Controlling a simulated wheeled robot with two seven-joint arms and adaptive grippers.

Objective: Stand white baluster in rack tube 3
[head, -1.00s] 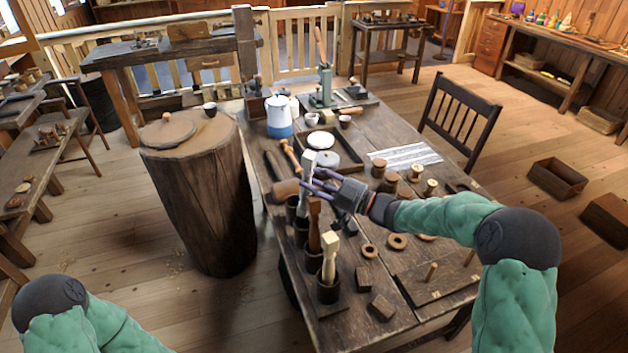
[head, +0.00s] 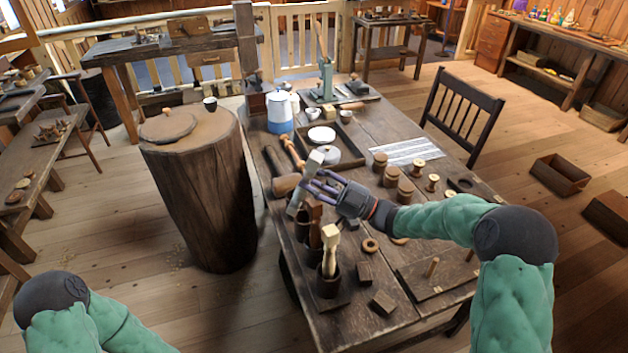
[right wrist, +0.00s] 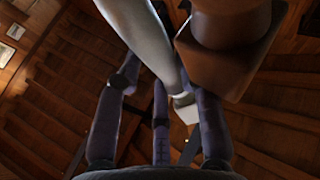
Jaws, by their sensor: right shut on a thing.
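The white baluster (head: 297,201) is held by my right gripper (head: 322,188) over the far end of the tube rack. It is tilted, its top leaning right. Whether its lower end is inside or beside the far tube (head: 303,228) I cannot tell. In the right wrist view the white baluster (right wrist: 148,38) runs between the fingers (right wrist: 160,115), with its square end showing. A brown baluster (head: 315,226) stands in the middle tube, close to my gripper, and a cream baluster (head: 330,255) stands in the near tube (head: 329,284). My left gripper is out of view.
A mallet (head: 286,186) lies left of the rack. A dark tray (head: 350,166) with white lids, several wooden spools (head: 405,190) and a blue-white pot (head: 280,115) stand farther back. Small blocks (head: 382,303) and a pegged board (head: 440,278) lie at the front right.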

